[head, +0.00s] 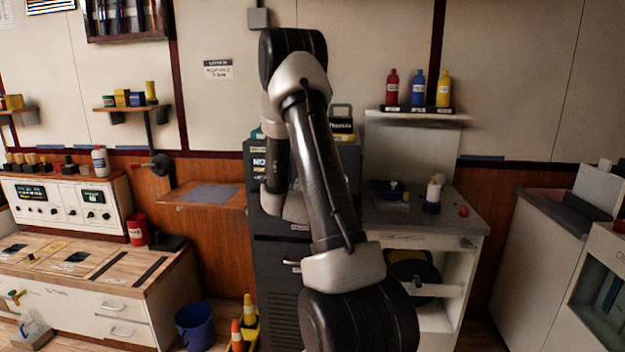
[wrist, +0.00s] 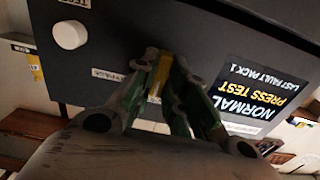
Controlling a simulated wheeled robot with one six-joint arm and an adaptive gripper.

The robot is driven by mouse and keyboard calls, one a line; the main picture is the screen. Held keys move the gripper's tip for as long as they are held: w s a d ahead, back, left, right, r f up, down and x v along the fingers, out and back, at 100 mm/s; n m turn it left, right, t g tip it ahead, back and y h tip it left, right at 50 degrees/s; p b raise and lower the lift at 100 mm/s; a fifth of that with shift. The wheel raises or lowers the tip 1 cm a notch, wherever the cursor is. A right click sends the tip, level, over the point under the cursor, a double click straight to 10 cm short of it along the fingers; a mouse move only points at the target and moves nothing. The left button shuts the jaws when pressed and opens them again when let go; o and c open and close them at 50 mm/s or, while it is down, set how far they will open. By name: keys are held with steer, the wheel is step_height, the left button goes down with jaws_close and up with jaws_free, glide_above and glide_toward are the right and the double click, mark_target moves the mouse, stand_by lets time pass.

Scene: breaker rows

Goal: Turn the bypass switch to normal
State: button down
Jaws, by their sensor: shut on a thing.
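The bypass switch (wrist: 160,72) shows in the wrist view as a yellow handle on a dark grey panel (wrist: 125,30). A label beside it (wrist: 107,74) appears to read BYPASS. My gripper (wrist: 160,82) is shut on the handle, one finger on each side; the fingers hide much of the switch and its base. A lit display (wrist: 258,95) right of it reads NORMAL, PRESS TEST, LAST FAULT PACK 1. In the head view the dark cabinet (head: 275,255) stands behind my arm, which hides my gripper and the switch. Part of the display (head: 259,166) shows there.
A round white button (wrist: 69,35), with a TEST label above, sits on the same panel to the left. A grey-topped bench (head: 465,212) stands right of the cabinet. Cones (head: 249,310) and a blue bucket (head: 195,325) are on the floor at the left.

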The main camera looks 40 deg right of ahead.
steer(key=shift+f, duration=0.1)
stand_by(0.4)
steer(key=c, duration=1.4)
jaws_free()
steer(key=shift+c, duration=0.2)
steer(key=v, duration=1.2)
